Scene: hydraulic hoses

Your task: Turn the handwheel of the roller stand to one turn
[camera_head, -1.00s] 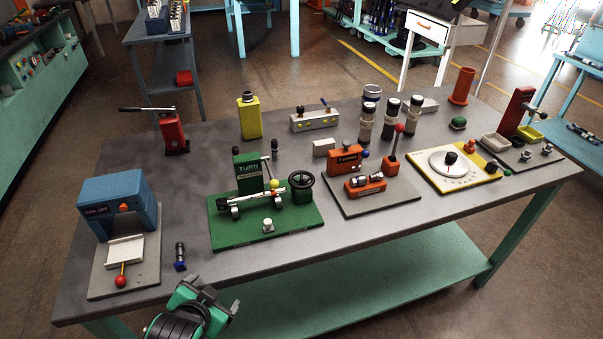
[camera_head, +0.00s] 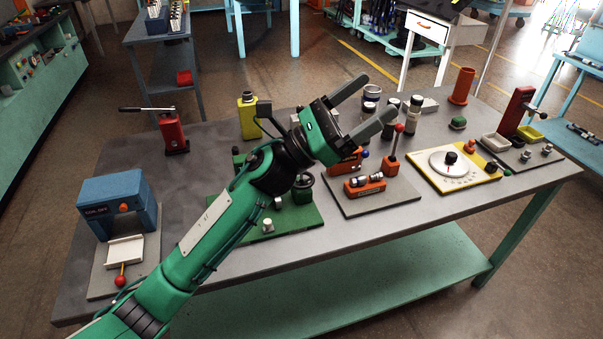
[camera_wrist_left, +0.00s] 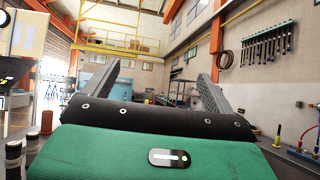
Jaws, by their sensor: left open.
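The roller stand sits on a green base plate (camera_head: 300,219) in the middle of the table, and my left arm covers most of it. Its rollers and sign are largely hidden. The dark handwheel (camera_head: 304,183) shows only in part, just below my left wrist. My left gripper (camera_head: 376,99) is open and empty, raised above the table and pointing up and to the right, past the stand. In the left wrist view its two fingers (camera_wrist_left: 155,88) are spread with nothing between them, facing the far wall. The handwheel is not in that view. My right gripper is not in view.
An orange device (camera_head: 368,184) on a grey plate stands right of the stand, with dark cylinders (camera_head: 389,116) behind. A yellow dial plate (camera_head: 470,180) is farther right. A blue box (camera_head: 115,200) stands at left. The table's front strip (camera_head: 400,221) is clear.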

